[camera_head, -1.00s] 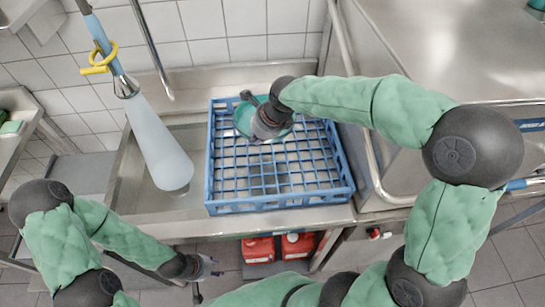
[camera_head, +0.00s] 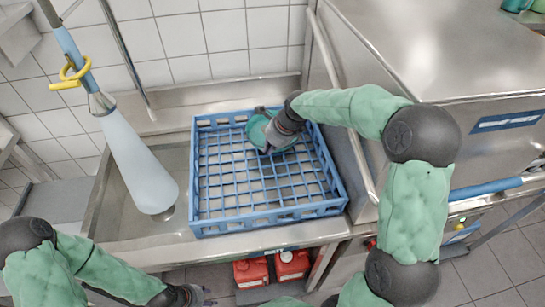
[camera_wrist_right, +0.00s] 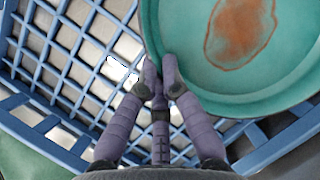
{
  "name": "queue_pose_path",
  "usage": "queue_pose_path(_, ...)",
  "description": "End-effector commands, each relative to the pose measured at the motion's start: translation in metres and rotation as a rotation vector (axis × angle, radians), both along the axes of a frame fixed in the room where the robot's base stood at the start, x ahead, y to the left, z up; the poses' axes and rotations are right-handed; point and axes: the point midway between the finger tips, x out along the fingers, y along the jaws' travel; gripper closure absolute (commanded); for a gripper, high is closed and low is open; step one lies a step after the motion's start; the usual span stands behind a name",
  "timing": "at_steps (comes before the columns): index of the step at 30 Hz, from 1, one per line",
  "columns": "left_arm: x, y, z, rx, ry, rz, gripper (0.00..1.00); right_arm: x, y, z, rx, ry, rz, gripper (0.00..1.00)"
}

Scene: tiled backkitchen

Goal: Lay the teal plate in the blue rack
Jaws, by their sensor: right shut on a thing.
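The teal plate (camera_head: 257,132), with a brown-orange stain on its face, is at the back of the blue rack (camera_head: 268,213), inside its outline. It also shows large in the wrist view (camera_wrist_right: 292,62). My right gripper (camera_head: 268,143) is shut on the plate's rim, with its fingertips (camera_wrist_right: 161,72) at the edge. I cannot tell whether the plate touches the rack floor. The gripper hides part of the plate. My left gripper (camera_head: 200,297) is low at the left, in front of the sink counter and away from the rack. Its fingers are too small to read.
The rack stands on the steel sink counter (camera_head: 125,235). A hanging spray hose (camera_head: 140,160) is left of it. A steel machine with a blue-handled bar (camera_head: 485,189) stands right. Red canisters (camera_head: 292,264) are below. The rest of the rack's grid is empty.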

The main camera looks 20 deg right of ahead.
Motion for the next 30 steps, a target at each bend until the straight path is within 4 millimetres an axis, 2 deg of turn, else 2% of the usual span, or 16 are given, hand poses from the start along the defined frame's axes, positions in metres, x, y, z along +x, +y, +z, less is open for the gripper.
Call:
queue_pose_path(2,0.000,0.000,-0.004,0.000,0.000,0.000,0.60,0.003,-0.006,-0.008,0.000,0.000,-0.002,1.00)
queue_pose_path(8,0.000,0.000,-0.006,0.000,0.000,0.000,0.60,0.007,-0.012,-0.015,-0.001,-0.003,-0.001,1.00)
queue_pose_path(11,0.000,0.000,-0.010,0.000,0.000,0.000,0.60,0.010,-0.018,-0.025,0.000,-0.001,-0.003,1.00)
queue_pose_path(16,0.000,0.000,-0.023,0.000,0.000,0.000,0.60,0.009,-0.016,-0.050,-0.001,-0.001,0.000,1.00)
queue_pose_path(28,0.000,0.000,-0.022,0.000,0.000,0.000,0.60,0.009,-0.016,-0.054,0.000,-0.002,-0.001,1.00)
queue_pose_path(29,0.000,0.000,-0.022,0.000,0.000,0.000,0.60,0.009,-0.016,-0.054,-0.001,-0.001,0.000,0.84)
queue_pose_path(30,0.000,0.000,-0.022,0.000,0.000,0.000,0.60,0.009,-0.016,-0.053,-0.001,-0.001,0.000,0.73)
